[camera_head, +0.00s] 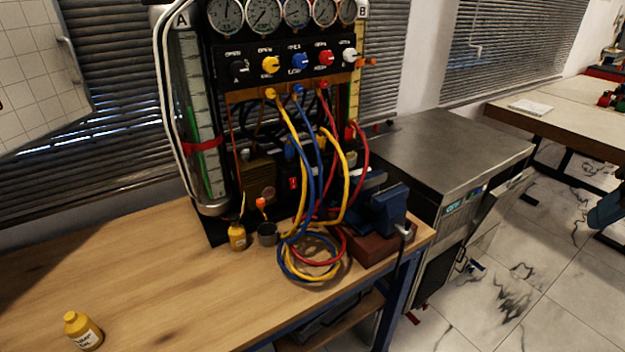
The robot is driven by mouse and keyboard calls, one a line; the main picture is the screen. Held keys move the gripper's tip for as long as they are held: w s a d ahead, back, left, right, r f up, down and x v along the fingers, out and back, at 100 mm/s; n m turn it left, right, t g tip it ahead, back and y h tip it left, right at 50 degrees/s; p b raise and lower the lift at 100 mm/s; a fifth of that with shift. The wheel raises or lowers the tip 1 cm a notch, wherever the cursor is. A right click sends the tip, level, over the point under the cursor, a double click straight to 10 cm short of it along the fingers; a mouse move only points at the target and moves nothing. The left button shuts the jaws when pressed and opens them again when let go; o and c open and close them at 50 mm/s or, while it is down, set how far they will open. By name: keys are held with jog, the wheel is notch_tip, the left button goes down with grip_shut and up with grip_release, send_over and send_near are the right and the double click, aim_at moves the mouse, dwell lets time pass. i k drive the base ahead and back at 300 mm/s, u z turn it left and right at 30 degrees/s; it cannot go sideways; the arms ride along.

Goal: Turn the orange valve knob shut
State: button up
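The gauge rig (222,100) stands at the back of the wooden workbench. A small orange handle-like part (368,62) sticks out at its right side, beside the white knob (349,55). Another small orange piece (261,203) shows low on the rig, above a dark cup. I cannot tell for sure which of the two is the orange valve knob, nor how far either is turned. The panel also has black, yellow (270,65), blue (300,62) and red (325,58) knobs. My gripper is not in view.
Yellow, blue and red hoses (318,262) hang in front of the rig and coil on the bench. A blue vise (385,208) stands at the right. Yellow bottles stand by the rig (237,237) and at front left (82,332). The bench's left part (130,260) is mostly clear.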

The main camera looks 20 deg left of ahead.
aim_at(260, 201)
jog(key=z, duration=0.65)
jog(key=k, duration=1.65)
jog(key=u, duration=0.85)
jog(key=i, duration=1.5)
